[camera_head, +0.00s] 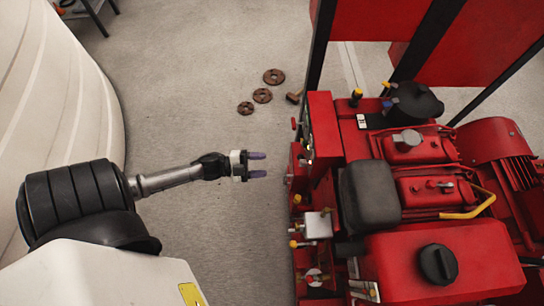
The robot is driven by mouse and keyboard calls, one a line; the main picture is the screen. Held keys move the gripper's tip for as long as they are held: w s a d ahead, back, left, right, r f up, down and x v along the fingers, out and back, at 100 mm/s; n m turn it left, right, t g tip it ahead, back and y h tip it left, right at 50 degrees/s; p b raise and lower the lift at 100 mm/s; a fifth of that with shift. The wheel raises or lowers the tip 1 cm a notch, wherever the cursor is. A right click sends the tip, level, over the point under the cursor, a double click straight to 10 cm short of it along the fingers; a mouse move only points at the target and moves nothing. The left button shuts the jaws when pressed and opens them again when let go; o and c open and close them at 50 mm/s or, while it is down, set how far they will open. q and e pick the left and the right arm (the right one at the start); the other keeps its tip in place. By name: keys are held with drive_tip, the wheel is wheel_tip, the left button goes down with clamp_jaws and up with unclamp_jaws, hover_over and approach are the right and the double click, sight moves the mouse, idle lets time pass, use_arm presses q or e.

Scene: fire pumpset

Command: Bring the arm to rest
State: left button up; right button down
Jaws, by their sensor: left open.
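My left arm comes in from the lower left, and its gripper (257,165) points right toward the red pumpset (405,245). The gripper is open, its two purple-grey fingers apart with nothing between them. It hangs over the bare floor, and a small gap shows between the fingertips and the pumpset's left side. My right arm and gripper do not show.
Several rusty discs (262,96) and a small brown piece (294,97) lie on the floor beyond the gripper. A large white rounded body (70,100) fills the left. A dark-legged stand (88,12) is at the top left. The grey floor (190,110) between is clear.

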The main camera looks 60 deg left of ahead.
use_arm(q)
drive_tip(key=shift+s+a, duration=0.35)
drive_tip(key=shift+s, duration=0.15)
idle(0.4)
